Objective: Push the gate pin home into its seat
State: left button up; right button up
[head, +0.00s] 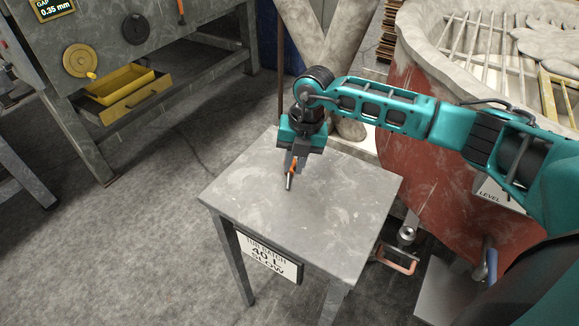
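My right gripper (295,162) points down over a small grey metal table. Its fingers are closed around a small pin-like piece (289,182) with an orange part and a bare metal end hanging below the fingertips. This looks like the gate pin. Whether its tip touches the tabletop or hangs just above it is unclear. A metal fitting (407,234) with a copper-coloured handle (399,265) sits low at the red tub's side, right of the table. I cannot make out a pin seat there. My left gripper is not in view.
The small table (330,215) is otherwise bare, with a sign (268,258) on its front. The large red tub (415,150) stands close on the right, with a blue handle (490,262) low down. A grey bench (190,60) with a yellow drawer stands back left. Floor at left is clear.

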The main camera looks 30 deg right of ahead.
aim_at(288, 181)
jog(key=f, duration=0.5)
jog(key=shift+w+a, duration=0.35)
jog(key=shift+a, duration=0.05)
jog(key=shift+r, duration=0.1)
grip_shut()
